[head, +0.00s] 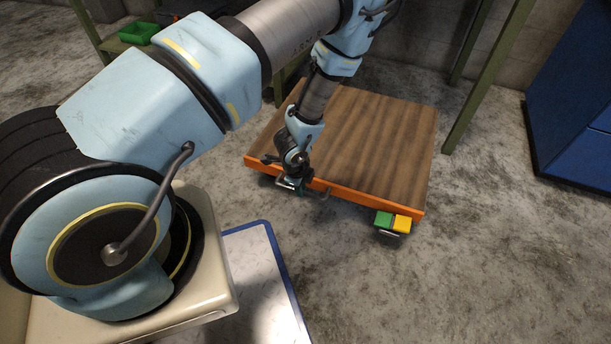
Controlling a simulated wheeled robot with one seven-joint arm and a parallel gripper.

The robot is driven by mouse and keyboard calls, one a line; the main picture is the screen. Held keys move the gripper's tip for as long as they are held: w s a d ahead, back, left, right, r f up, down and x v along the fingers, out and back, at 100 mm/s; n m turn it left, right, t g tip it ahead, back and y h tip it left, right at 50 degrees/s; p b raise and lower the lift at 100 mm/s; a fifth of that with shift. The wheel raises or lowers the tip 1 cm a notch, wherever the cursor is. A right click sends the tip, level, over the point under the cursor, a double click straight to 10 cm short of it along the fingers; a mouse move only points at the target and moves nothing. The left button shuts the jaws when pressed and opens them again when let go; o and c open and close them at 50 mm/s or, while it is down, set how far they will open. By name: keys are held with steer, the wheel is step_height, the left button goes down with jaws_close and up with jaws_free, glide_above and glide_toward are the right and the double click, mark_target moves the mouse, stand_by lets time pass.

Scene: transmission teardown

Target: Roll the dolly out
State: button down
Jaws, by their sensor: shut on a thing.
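The dolly (370,140) is a low flat cart with a brown wooden deck and an orange front edge. It stands on the grey floor, partly between the green legs of a bench. A green and yellow block pair (393,222) sits at its front right corner, just below the orange edge. My gripper (300,190) is at the front edge, left of its middle, shut on what looks like a grey bar or handle (321,192) there. The wrist hides part of the edge and the exact grip.
Green bench legs (487,75) rise behind and to the right of the dolly. A blue cabinet (575,100) stands at the far right. A green bin (138,32) is at the upper left. A blue-edged white panel (262,285) lies at the front. Floor right of it is clear.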

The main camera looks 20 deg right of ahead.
steer(key=shift+s+a, duration=0.45)
steer(key=c, duration=0.8)
jaws_free()
steer(key=shift+c, duration=0.2)
steer(key=shift+r, duration=0.1)
step_height(320, 180, up, 10)
steer(key=s+a+p, duration=0.1)
steer(key=p, duration=0.2)
steer(key=shift+s+a+r+p, duration=0.15)
steer(key=shift+s+r+p, duration=0.1)
steer(key=shift+p, duration=0.1)
